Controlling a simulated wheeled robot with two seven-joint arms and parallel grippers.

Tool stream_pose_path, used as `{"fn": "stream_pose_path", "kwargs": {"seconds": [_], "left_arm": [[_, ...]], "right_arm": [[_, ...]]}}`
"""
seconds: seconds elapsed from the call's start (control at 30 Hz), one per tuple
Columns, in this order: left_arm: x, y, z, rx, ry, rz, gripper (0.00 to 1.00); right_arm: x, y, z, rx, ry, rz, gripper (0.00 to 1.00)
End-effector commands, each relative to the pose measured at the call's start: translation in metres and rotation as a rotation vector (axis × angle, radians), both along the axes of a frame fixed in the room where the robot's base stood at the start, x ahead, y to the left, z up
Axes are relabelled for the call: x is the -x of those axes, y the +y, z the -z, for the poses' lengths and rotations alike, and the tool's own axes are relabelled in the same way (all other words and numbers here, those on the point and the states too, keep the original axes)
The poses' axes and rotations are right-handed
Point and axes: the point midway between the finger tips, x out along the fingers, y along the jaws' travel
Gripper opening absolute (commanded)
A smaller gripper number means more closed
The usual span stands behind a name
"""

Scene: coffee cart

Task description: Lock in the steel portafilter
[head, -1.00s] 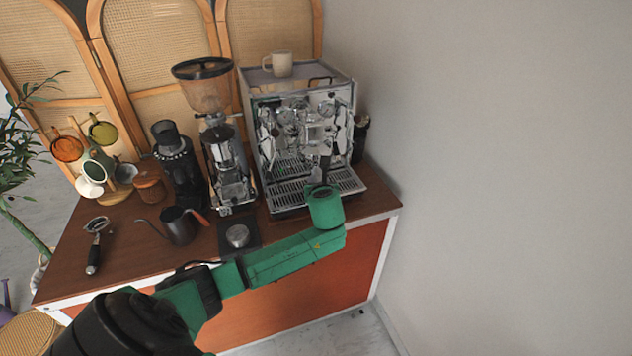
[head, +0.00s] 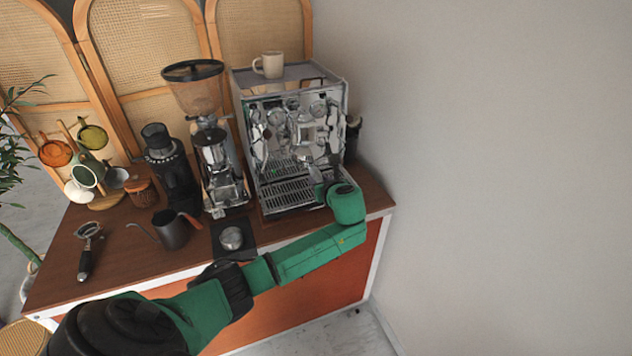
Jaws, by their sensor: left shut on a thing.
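The espresso machine (head: 292,140) stands at the right end of the counter, with its chrome front facing me. My left gripper (head: 328,178) is at the right part of the machine's front, just above the drip tray (head: 285,192). It is shut on the steel portafilter (head: 333,158), whose dark handle shows only in a small part below the group area. My wrist and the gripper hide most of the handle. I cannot tell how the portafilter's head sits in the group. My right gripper is not in view.
Another portafilter (head: 85,255) with a black handle lies on the counter's left. A grinder (head: 212,150), a kettle (head: 171,230) and a tamper (head: 231,238) on a dark mat stand left of the machine. A mug (head: 269,65) sits on top. A wall is close at right.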

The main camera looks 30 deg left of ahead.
Motion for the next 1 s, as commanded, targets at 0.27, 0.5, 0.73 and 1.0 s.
{"fn": "stream_pose_path", "kwargs": {"seconds": [0.27,0.5,0.73,1.0], "left_arm": [[-0.003,-0.004,-0.002,-0.004,-0.002,-0.03,0.0],[-0.008,-0.006,-0.002,0.001,-0.002,-0.071,0.0],[-0.014,-0.012,-0.003,-0.003,-0.004,-0.143,0.0],[-0.014,-0.011,-0.003,-0.003,-0.005,-0.144,0.73]], "right_arm": [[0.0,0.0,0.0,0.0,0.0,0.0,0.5],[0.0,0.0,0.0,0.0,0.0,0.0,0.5],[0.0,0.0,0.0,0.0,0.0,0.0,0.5],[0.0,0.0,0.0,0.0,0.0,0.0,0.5]]}}
